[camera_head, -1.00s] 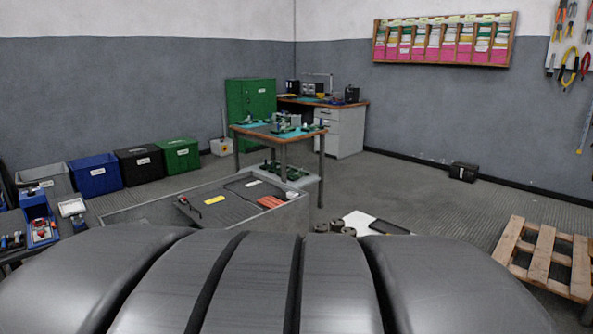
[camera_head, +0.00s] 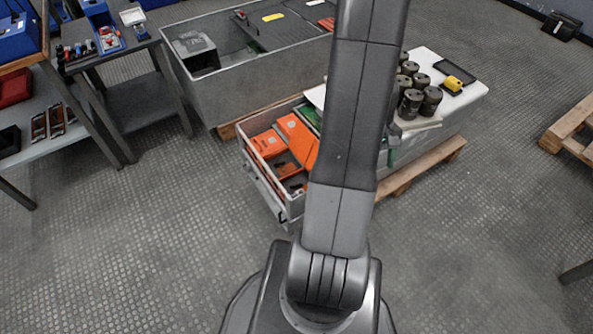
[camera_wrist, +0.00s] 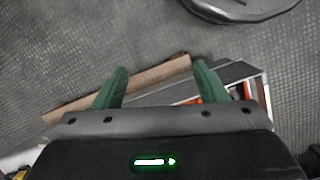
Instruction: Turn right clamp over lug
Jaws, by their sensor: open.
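I cannot make out the right clamp or the lug in either view. Several dark cylinders, which look like capacitors (camera_head: 431,101), stand grouped on a white top (camera_head: 467,92) at the right of the head view, partly behind my arm. My gripper (camera_wrist: 162,82) shows in the wrist view with its two green fingers spread wide and nothing between them. In the head view a bit of green finger shows beside my arm, near the cylinders; the rest is hidden.
An open drawer (camera_head: 291,208) with orange boxes (camera_head: 268,143) sticks out below the white top. A yellow item (camera_head: 453,83) lies near a black tray. A grey bin (camera_head: 245,98) stands at the back, a shelf (camera_head: 100,130) at left, a pallet (camera_head: 575,135) at right. Floor in front is clear.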

